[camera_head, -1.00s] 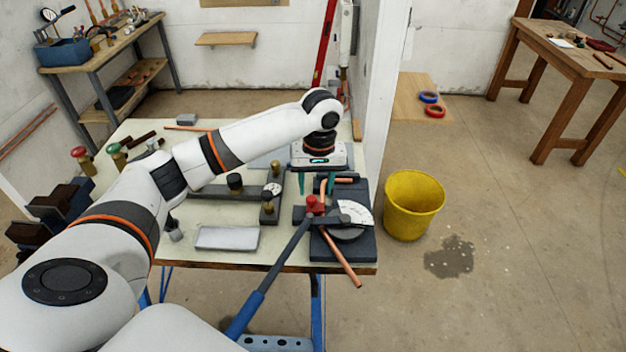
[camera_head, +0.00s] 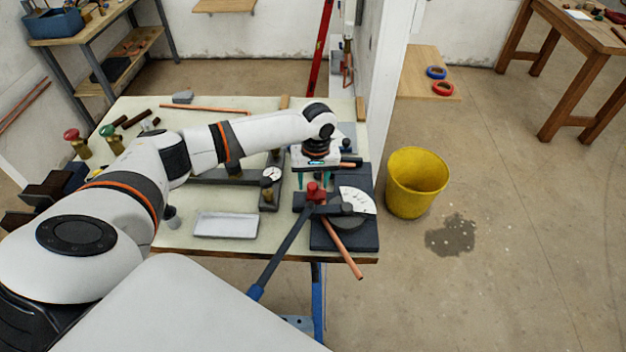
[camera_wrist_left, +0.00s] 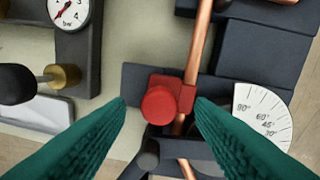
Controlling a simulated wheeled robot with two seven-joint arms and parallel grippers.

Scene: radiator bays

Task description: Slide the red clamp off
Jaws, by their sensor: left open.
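The red clamp (camera_head: 315,193), with a round red knob, sits on the copper pipe (camera_head: 342,250) at the dark pipe bender (camera_head: 366,235) on the workbench. In the left wrist view the red clamp (camera_wrist_left: 162,104) lies between my teal fingers, its block against the copper pipe (camera_wrist_left: 199,45). My left gripper (camera_head: 313,179) is open just behind and above the clamp. In the wrist view the left gripper (camera_wrist_left: 160,108) has a finger on each side of the clamp; I cannot tell whether either touches it. My right gripper is not in view.
The bender's long lever (camera_head: 283,250) reaches toward me over the bench's front edge. A white protractor dial (camera_head: 357,200) lies right of the clamp. A gauge assembly (camera_head: 271,174) and grey tray (camera_head: 226,225) lie to the left. A white wall (camera_head: 390,90) rises behind right; a yellow bucket (camera_head: 416,182) stands on the floor.

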